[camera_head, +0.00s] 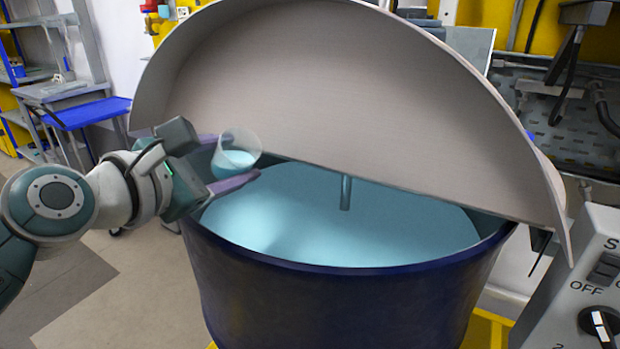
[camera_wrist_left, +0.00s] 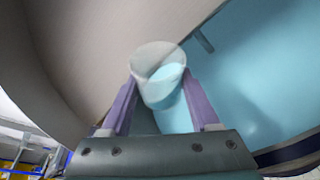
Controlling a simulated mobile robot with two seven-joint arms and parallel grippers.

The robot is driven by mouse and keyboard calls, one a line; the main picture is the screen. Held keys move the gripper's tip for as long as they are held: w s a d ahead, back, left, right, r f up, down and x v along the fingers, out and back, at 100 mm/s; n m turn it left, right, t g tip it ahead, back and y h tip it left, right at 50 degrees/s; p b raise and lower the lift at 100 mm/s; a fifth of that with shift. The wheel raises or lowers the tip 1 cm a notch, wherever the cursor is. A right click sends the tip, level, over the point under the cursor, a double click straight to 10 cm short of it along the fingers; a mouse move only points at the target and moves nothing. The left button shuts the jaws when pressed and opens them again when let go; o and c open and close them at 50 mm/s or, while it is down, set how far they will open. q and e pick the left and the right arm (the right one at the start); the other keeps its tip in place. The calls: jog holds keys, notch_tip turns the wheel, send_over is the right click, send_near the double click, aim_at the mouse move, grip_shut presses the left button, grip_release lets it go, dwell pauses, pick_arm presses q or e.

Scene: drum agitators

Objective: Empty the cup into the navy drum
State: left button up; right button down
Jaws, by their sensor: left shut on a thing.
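The navy drum (camera_head: 350,305) stands in the middle of the head view, with pale blue liquid (camera_head: 300,225) inside. My left gripper (camera_head: 240,160) is shut on a clear cup (camera_head: 236,145) at the drum's left rim. The cup holds light blue liquid and looks somewhat tilted. In the left wrist view the cup (camera_wrist_left: 158,72) sits between the two purple fingers (camera_wrist_left: 160,95), with the drum's liquid (camera_wrist_left: 265,75) beyond it. My right gripper is not in view.
A large grey half-round lid (camera_head: 350,90) stands raised over the drum's back, close behind the cup. A stirring shaft (camera_head: 346,192) dips into the liquid. A control box (camera_head: 585,285) with a knob stands at right. A blue-topped cart (camera_head: 88,113) is at left.

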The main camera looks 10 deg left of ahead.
aim_at(248, 134)
pick_arm(q)
jog(key=shift+d+r+m+t+y+b, duration=0.15)
jog(key=shift+r+m+t+y+b, duration=0.25)
jog(key=shift+m+b, duration=0.65)
dwell(0.5)
jog(key=shift+s+r+m+t+b, duration=0.1)
jog(key=shift+r+m+t+b, duration=0.3)
jog(key=shift+m+b, duration=0.6)
jog(key=shift+s+r+m+t+b, duration=0.1)
jog(key=shift+r+m+t+b, duration=0.3)
jog(key=shift+b, duration=1.1)
dwell(0.4)
jog(key=shift+s+d+r+m+t, duration=0.2)
jog(key=shift+d+m, duration=0.15)
jog(key=shift+m, duration=0.15)
jog(key=shift+s+d+r+m+t, duration=0.1)
jog(key=shift+s+d+m+t, duration=0.15)
jog(key=shift+m, duration=0.2)
dwell(0.4)
jog(key=shift+d+r+m+t+h, duration=0.15)
jog(key=shift+m+t+h, duration=0.1)
jog(key=shift+m, duration=0.25)
jog(key=shift+d+r+m+t+h, duration=0.15)
jog(key=shift+m+h, duration=0.1)
jog(key=shift+m, duration=0.25)
dwell(0.7)
jog(key=shift+a, duration=0.1)
